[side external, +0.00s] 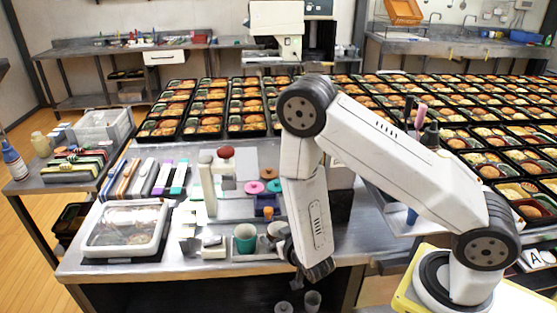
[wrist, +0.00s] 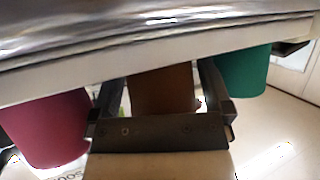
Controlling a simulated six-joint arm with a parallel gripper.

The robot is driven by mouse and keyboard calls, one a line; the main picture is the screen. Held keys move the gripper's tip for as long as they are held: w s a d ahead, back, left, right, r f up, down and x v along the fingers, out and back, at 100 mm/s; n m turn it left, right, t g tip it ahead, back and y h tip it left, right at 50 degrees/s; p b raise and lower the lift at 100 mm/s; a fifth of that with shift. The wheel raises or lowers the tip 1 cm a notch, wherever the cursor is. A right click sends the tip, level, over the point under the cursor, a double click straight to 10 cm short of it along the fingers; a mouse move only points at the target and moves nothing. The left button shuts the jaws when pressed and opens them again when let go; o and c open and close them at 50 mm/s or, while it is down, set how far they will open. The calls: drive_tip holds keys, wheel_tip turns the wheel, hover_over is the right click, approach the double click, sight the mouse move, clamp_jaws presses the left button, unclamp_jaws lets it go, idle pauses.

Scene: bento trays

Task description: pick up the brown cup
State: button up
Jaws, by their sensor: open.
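The brown cup (wrist: 163,90) shows in the wrist view between the two fingers of my gripper (wrist: 160,80). The fingers stand apart on either side of it, and I cannot tell whether they touch it. In the side view the brown cup (side external: 277,231) stands near the table's front edge, partly hidden by my arm. My gripper (side external: 312,272) is low beside it there, its fingers hard to make out.
A teal cup (side external: 245,238) stands to the left of the brown cup; it also shows at the right in the wrist view (wrist: 243,72). A dark pink cup (wrist: 48,128) is at the left there. A lidded tray (side external: 125,228) lies at the table's left end.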

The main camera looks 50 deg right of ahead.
drive_tip(key=shift+c, duration=0.2)
drive_tip(key=c, duration=1)
drive_tip(key=shift+r, duration=0.15)
wheel_tip(320, 180, up, 10)
idle(0.5)
idle(0.6)
drive_tip(key=w+r+n+t+y, duration=0.1)
drive_tip(key=w+r+n+y, duration=0.3)
drive_tip(key=r+y, duration=0.1)
drive_tip(key=shift+w+r, duration=0.3)
drive_tip(key=shift+r, duration=0.15)
